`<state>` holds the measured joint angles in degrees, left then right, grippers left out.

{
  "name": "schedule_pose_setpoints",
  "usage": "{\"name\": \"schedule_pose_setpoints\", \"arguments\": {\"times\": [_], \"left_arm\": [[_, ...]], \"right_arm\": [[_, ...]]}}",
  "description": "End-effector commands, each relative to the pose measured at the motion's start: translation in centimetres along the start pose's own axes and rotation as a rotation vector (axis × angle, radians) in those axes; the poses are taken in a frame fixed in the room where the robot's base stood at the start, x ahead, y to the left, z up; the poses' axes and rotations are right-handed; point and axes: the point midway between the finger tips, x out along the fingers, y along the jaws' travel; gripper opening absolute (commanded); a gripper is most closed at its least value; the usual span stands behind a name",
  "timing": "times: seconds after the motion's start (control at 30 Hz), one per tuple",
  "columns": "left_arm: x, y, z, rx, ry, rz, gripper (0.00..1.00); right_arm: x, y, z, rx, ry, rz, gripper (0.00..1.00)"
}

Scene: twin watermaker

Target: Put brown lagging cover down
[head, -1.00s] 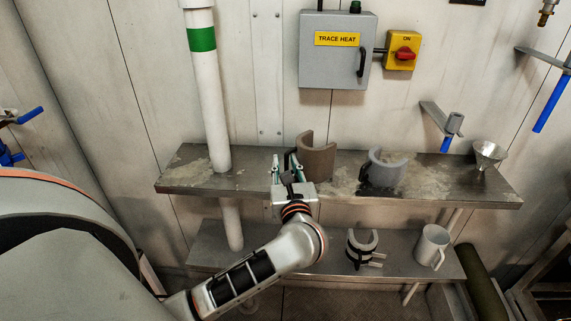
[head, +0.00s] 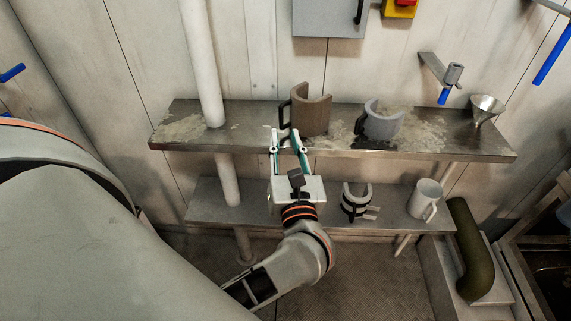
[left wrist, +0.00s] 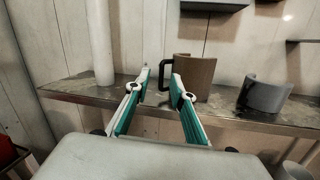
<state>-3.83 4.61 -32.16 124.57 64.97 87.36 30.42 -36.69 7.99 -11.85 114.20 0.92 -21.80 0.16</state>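The brown lagging cover (head: 311,112), a C-shaped shell with a black handle on its left, stands upright on the upper shelf (head: 245,138). It also shows in the left wrist view (left wrist: 197,76), right of centre. My left gripper (head: 286,136) is just in front of the shelf edge, below and left of the cover. In the left wrist view its two fingers (left wrist: 159,72) are spread with nothing held between them, and the cover's handle shows beyond the right fingertip. The gripper appears apart from the cover. My right gripper is not in view.
A grey lagging cover (head: 381,122) and a metal funnel (head: 487,107) stand on the upper shelf to the right. A white vertical pipe (head: 203,70) passes the shelf at left. The lower shelf holds a grey clip-like piece (head: 356,198) and a mug (head: 424,198).

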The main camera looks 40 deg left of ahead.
Motion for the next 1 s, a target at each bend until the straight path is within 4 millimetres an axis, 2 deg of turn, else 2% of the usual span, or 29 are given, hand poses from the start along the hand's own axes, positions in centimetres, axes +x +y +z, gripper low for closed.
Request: {"name": "schedule_pose_setpoints", "arguments": {"times": [0.1,0.2,0.27,0.37,0.47,0.57,0.6,0.67,0.7,0.8,0.83,0.87,0.9,1.0], "left_arm": [[-0.7,0.1,2.1,0.298,-0.203,-0.011,0.24],[-2.5,-1.4,3.5,0.629,-0.409,-0.036,0.24],[-4.0,-2.9,3.4,0.837,-0.528,-0.06,0.24],[-6.9,-6.0,1.5,1.189,-0.722,-0.117,0.24],[-10.2,-8.9,-2.9,1.547,-0.913,-0.2,0.24],[-13.4,-10.6,-9.6,1.902,-1.106,-0.312,0.24],[-14.7,-10.7,-12.7,2.04,-1.183,-0.366,0.24],[-16.4,-10.1,-17.5,2.235,-1.297,-0.454,0.24],[-17.3,-9.4,-20.5,2.349,-1.368,-0.514,0.24],[-19.1,-7.0,-26.6,2.572,-1.516,-0.648,0.24],[-19.4,-6.2,-28.0,2.621,-1.55,-0.683,0.24],[-19.7,-5.5,-29.2,-2.6,1.543,0.699,0.24],[-20.0,-4.6,-30.5,-2.538,1.514,0.703,0.24],[-20.5,-3.1,-32.5,-2.442,1.469,0.714,0.24]], "right_arm": [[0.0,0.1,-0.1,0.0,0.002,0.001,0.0],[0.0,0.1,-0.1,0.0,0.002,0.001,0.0],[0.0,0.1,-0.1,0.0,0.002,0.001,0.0],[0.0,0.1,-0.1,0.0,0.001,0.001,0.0],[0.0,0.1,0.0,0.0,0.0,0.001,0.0],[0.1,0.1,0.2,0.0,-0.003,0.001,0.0],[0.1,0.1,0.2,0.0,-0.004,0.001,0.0],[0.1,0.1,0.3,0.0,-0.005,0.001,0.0],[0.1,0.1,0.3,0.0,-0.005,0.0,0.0],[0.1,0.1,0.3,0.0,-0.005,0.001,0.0],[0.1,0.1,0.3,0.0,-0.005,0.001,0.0],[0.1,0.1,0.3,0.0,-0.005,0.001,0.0],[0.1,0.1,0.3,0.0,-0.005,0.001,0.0],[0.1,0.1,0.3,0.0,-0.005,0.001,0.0]]}}
